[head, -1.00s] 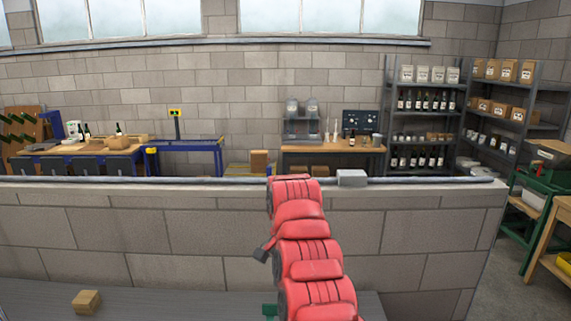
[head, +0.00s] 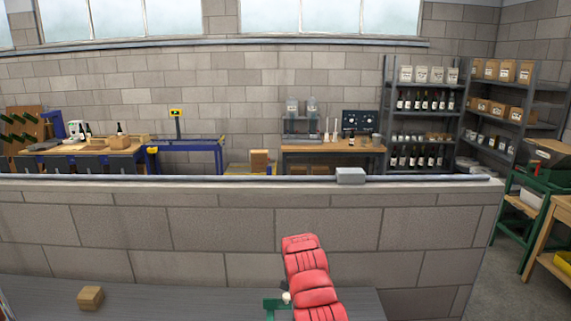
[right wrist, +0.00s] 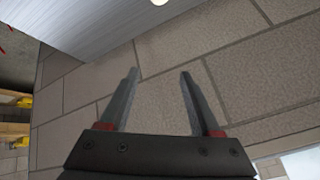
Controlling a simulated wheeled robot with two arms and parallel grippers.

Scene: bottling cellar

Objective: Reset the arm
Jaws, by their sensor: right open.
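My right gripper (right wrist: 159,72) is open in the right wrist view, its two grey fingers apart with nothing between them. Behind them is the grey block wall (right wrist: 165,50). In the head view a red arm of mine (head: 310,280) rises from the bottom edge, in front of the low block wall; no gripper can be made out there. My left gripper is in neither view.
A grey bench top (head: 180,296) runs below the low wall (head: 210,230), with a small cardboard box (head: 90,297) at its left. A green object (head: 272,304) with a whitish knob (head: 286,297) is beside my arm. Bottle shelves (head: 423,125) stand beyond.

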